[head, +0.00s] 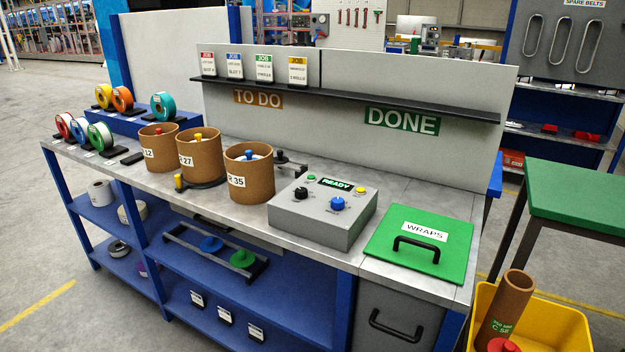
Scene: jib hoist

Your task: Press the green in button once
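A grey control box (321,217) stands on the workbench, right of the brown canisters. A small green button (311,178) is on its sloped top, near the back left corner. Its lettering is too small to read. A green READY display (337,184) is just right of the button. A yellow button (360,190) is at the back right of the panel. A black knob (300,193) and a blue knob (337,203) are nearer the front. Neither of my grippers shows in the head view.
Several brown canisters, one marked 35 (249,178), stand left of the box. A green WRAPS lid (420,250) with a black handle lies to its right. A black shelf (350,97) with job cards runs behind. Coloured spools (99,136) stand at the far left.

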